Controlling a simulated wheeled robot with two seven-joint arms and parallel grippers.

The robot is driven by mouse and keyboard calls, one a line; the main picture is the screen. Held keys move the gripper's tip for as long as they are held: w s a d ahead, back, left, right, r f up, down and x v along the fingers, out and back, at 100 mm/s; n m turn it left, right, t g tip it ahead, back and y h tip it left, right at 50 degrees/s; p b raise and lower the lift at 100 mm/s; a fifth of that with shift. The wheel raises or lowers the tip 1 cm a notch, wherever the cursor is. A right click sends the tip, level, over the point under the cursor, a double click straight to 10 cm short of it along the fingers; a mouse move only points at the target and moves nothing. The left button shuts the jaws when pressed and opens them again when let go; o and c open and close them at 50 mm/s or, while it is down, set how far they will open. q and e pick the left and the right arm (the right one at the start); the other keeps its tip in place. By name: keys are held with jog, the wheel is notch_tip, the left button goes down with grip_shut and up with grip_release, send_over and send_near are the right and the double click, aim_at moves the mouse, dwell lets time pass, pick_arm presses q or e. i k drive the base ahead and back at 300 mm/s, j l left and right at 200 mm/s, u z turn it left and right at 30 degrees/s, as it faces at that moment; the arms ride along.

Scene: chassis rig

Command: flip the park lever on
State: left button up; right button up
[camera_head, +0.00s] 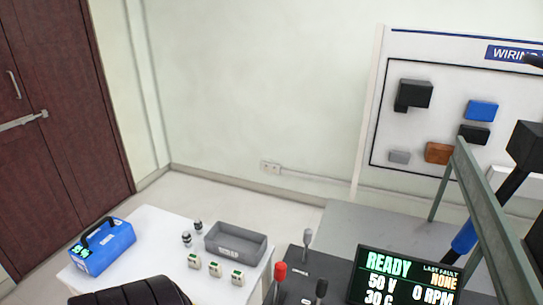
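Neither of my grippers is in view.
A white table (150,225) at the left holds a blue case (103,248), a grey bin (236,243) and several small parts. A black ribbed shape (130,292) fills the bottom left. A grey-green frame bar (495,225) and a blue strut (465,237) stand at the right.

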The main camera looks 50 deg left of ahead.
aim_at(280, 267)
jog(key=u, duration=1.55)
